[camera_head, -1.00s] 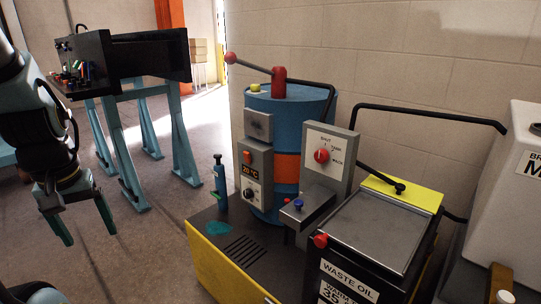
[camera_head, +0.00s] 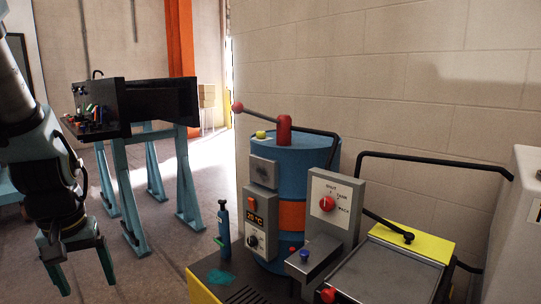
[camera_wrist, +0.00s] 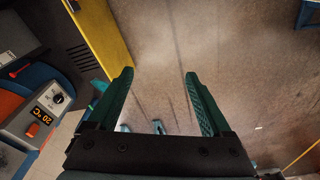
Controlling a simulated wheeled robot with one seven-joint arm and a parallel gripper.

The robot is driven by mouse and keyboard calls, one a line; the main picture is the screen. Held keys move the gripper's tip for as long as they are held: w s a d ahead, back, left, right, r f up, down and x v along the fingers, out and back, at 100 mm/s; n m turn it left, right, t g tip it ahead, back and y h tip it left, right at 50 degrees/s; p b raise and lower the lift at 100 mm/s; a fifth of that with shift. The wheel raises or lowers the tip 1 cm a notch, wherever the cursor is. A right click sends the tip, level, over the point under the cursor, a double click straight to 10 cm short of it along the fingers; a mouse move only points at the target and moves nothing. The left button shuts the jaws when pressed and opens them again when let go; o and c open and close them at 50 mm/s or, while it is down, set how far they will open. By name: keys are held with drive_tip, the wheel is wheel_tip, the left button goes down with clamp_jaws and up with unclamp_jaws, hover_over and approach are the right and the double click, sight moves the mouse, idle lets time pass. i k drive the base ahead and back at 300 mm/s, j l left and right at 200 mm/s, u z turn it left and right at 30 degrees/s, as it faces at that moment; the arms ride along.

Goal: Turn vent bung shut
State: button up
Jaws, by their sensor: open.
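A blue drum (camera_head: 311,158) stands on a cart near the wall. A small yellow bung (camera_head: 261,134) sits on the left of its top, beside a red pump post (camera_head: 284,130) with a lever; I take it for the vent bung. Whether it is screwed down cannot be told. My gripper (camera_head: 86,281) hangs at the left, pointing down, well apart from the drum. In the wrist view its green fingers (camera_wrist: 158,78) are spread with only floor between them. The bung does not show in the wrist view.
A control box with a 20 °C display (camera_head: 262,220) and a panel with a red selector (camera_head: 327,204) stand by the drum. A blue cylinder (camera_head: 224,228) stands upright at left. A black handle rail (camera_head: 435,163) is at right. Floor is clear between my gripper and the cart.

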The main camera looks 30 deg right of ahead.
sight(261, 134)
drive_tip(key=i+u, duration=0.2)
drive_tip(key=i, duration=0.55)
drive_tip(key=i+l+u, duration=0.2)
drive_tip(key=i, duration=0.5)
drive_tip(key=i+j+z, duration=0.1)
drive_tip(key=i, duration=0.5)
drive_tip(key=i+j+z, duration=0.1)
drive_tip(key=i, duration=0.45)
